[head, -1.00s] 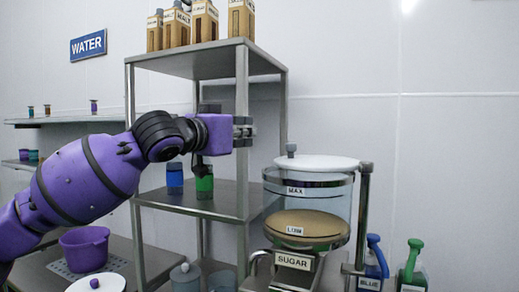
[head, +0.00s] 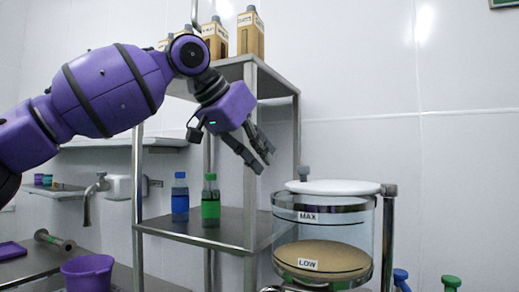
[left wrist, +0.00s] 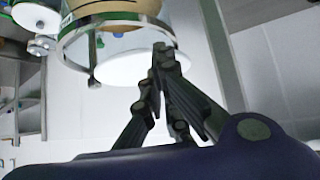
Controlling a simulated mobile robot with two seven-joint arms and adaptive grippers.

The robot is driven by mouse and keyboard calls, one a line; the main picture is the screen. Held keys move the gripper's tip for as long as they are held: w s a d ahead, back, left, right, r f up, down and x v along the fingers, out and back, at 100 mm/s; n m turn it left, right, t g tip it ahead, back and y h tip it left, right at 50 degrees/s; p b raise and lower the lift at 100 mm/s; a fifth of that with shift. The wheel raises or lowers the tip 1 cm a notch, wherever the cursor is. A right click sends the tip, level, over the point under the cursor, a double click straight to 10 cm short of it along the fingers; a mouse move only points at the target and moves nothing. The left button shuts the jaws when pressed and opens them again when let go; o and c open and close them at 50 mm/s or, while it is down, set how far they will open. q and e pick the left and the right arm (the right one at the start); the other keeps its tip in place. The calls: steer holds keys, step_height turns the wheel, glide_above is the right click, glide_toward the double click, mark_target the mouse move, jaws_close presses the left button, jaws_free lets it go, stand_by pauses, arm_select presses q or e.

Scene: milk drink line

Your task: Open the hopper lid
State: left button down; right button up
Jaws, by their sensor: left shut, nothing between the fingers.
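The hopper (head: 345,235) is a clear cylinder with metal bands, MAX and LOW labels and tan contents. Its white lid (head: 345,187) lies flat on top, closed, with a grey knob (head: 304,172) at its left edge. My left gripper (head: 266,158) is shut and empty, pointing down and right, to the left of the knob and slightly above it, apart from the lid. In the left wrist view the shut fingers (left wrist: 163,55) show in front of the lid (left wrist: 125,70), with the hopper (left wrist: 125,12) upside down behind. My right gripper is not in view.
A metal post (head: 388,235) stands at the hopper's right side. A steel shelf (head: 225,225) to the left holds a blue bottle (head: 180,200) and a green bottle (head: 210,203), with cartons (head: 250,33) on top. The space above the lid is clear.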

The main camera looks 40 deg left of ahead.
mark_target(297, 184)
arm_select(q)
steer(key=x, duration=0.5)
steer(key=w+r+x, duration=0.1)
steer(key=x, duration=0.1)
steer(key=shift+w+f+b, duration=0.25)
steer(key=shift+b, duration=0.1)
steer(key=shift+w+d+r, duration=0.1)
steer(key=shift+w+d, duration=0.1)
steer(key=shift+w, duration=0.45)
steer(key=shift+w+r, duration=0.1)
steer(key=shift+r, duration=0.05)
